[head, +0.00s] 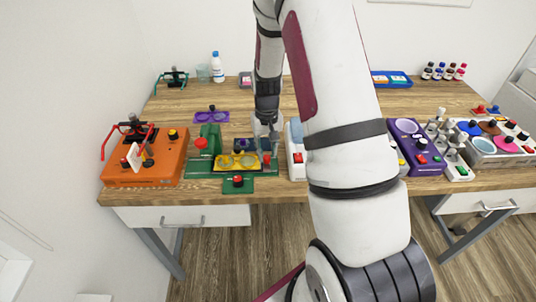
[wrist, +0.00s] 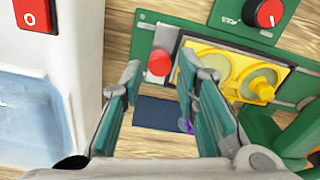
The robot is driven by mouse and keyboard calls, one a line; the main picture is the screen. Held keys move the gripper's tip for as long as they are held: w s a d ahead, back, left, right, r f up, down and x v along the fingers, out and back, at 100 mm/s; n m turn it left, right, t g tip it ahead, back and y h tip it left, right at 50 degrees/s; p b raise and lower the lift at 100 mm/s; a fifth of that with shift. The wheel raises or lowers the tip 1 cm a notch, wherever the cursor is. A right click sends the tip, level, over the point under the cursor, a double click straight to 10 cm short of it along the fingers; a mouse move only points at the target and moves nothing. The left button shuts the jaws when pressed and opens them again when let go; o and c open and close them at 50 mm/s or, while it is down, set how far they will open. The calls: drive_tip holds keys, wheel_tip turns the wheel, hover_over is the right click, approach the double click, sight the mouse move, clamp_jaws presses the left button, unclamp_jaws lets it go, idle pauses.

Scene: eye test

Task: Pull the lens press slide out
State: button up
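The green lens press (head: 208,140) stands near the table's front edge, left of my arm. Its yellow slide (head: 240,163) has two round lens seats and also shows in the wrist view (wrist: 228,72). A red knob (wrist: 159,63) sits on a grey bracket at the slide's end; it shows in the head view too (head: 267,159). My gripper (wrist: 160,68) is open, with its teal-padded fingers apart. The knob appears between the fingertips in the wrist view; I cannot tell whether they are level with it. No contact with the knob shows.
A white machine with a red switch (wrist: 33,14) stands close beside my gripper. A green box with a red dial (wrist: 268,13) lies in front of the press. An orange machine (head: 150,170) stands at the left. A dark blue plate (wrist: 160,112) lies below the fingers.

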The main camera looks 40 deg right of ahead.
drive_tip(key=shift+f, duration=1.15)
clamp_jaws()
drive_tip(key=shift+d, duration=0.1)
drive_tip(key=shift+s+d+p, duration=0.2)
drive_tip(key=shift+s+d, duration=0.25)
drive_tip(key=shift+d, duration=0.2)
drive_tip(key=shift+s+d+p, duration=0.15)
drive_tip(key=shift+s+d, duration=0.3)
drive_tip(key=shift+d, duration=0.2)
unclamp_jaws()
drive_tip(key=shift+s+d, duration=0.1)
